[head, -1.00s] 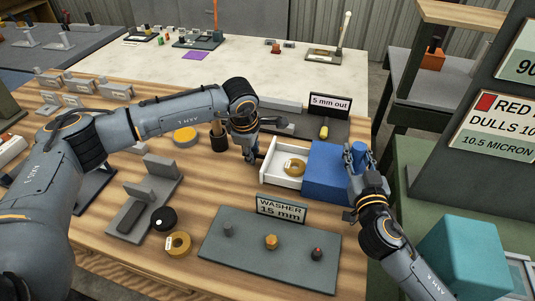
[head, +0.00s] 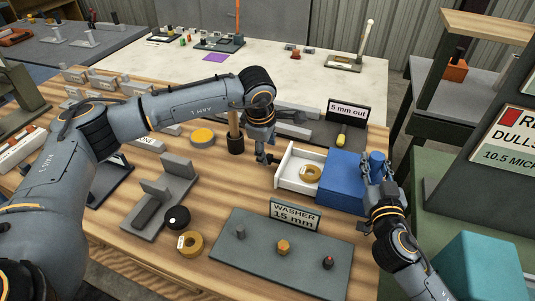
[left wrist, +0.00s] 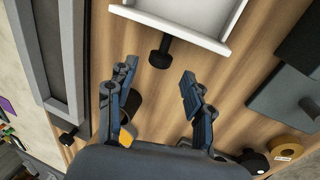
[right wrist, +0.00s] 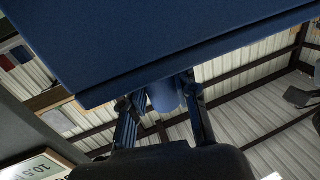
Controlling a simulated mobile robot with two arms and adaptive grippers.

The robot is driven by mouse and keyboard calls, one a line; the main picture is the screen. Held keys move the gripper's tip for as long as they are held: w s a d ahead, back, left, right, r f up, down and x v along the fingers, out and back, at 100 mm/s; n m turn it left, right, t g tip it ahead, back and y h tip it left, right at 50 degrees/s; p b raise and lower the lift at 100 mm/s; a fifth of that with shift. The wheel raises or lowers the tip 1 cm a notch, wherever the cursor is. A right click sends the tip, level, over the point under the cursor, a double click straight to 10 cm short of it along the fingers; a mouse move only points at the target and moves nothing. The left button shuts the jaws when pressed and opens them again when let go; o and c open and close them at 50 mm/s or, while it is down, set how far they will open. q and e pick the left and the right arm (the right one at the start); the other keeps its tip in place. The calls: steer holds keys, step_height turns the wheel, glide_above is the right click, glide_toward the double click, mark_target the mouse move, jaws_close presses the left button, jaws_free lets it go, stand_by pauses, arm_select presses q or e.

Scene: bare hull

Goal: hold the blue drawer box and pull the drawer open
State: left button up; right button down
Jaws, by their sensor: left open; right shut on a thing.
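The blue drawer box (head: 336,182) stands on the wooden bench. Its white drawer (head: 285,161) is pulled out to the left, with a yellow ring-shaped roll (head: 310,174) inside. A black knob (left wrist: 160,51) sticks out of the drawer front in the left wrist view. My left gripper (head: 263,156) is open and empty beside the drawer front; its fingers stand apart, clear of the knob. My right gripper (head: 371,172) is shut on the box's blue round grip (right wrist: 163,95), on the side opposite the drawer.
A grey board with a washer sign (head: 295,216) lies in front of the box. A "5 mm out" sign (head: 347,109) stands behind the box.

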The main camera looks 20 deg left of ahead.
arm_select(q)
steer(key=v, duration=0.8)
arm_select(e)
steer(key=c, duration=0.9)
jaws_free()
steer(key=shift+c, duration=0.2)
